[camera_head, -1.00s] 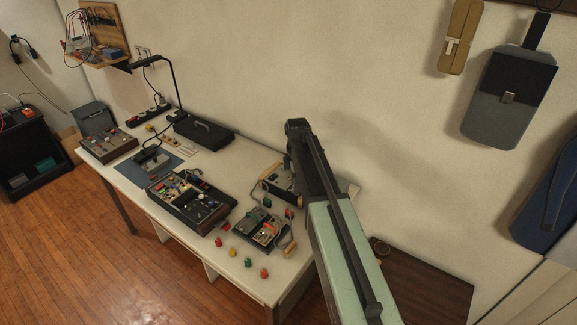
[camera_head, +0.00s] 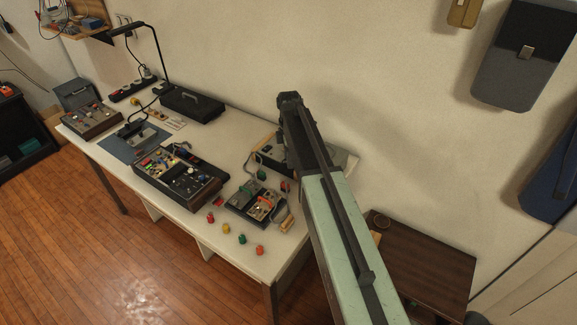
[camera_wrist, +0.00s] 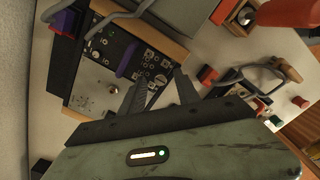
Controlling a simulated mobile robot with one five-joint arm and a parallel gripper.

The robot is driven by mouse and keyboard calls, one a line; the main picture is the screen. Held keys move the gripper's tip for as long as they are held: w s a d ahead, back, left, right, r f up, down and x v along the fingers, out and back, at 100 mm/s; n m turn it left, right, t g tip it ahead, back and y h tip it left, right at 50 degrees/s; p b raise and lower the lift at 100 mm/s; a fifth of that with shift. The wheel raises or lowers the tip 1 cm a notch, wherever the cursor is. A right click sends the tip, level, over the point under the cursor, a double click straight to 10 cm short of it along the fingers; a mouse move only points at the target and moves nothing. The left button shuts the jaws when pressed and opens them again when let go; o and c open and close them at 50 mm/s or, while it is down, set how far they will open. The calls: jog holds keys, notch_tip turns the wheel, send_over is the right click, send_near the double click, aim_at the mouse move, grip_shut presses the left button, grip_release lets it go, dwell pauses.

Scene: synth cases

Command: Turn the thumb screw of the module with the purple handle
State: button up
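A purple handle (camera_wrist: 129,61) shows in the camera_wrist view. It stands up from a dark panel (camera_wrist: 147,67) with printed marks and small knobs, in a wood-edged case. A small round metal knob (camera_wrist: 112,90) sits on a silver plate left of my fingers; I cannot tell whether it is the thumb screw. My gripper (camera_wrist: 162,76) is open and empty, its two fingers apart over the panel's lower right edge, close to the purple handle. In the camera_head view my arm hides much of this case (camera_head: 264,140), and my gripper (camera_head: 289,98) appears above it.
A grey carrying handle (camera_wrist: 128,17) arches over the case. Small modules (camera_head: 256,203) with handles and several coloured knobs (camera_head: 241,239) occupy the table's front right. A larger instrument box (camera_head: 178,178) stands left of them. The wall is close behind the table.

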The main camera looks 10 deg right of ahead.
jog(key=shift+f, duration=0.1)
grip_shut()
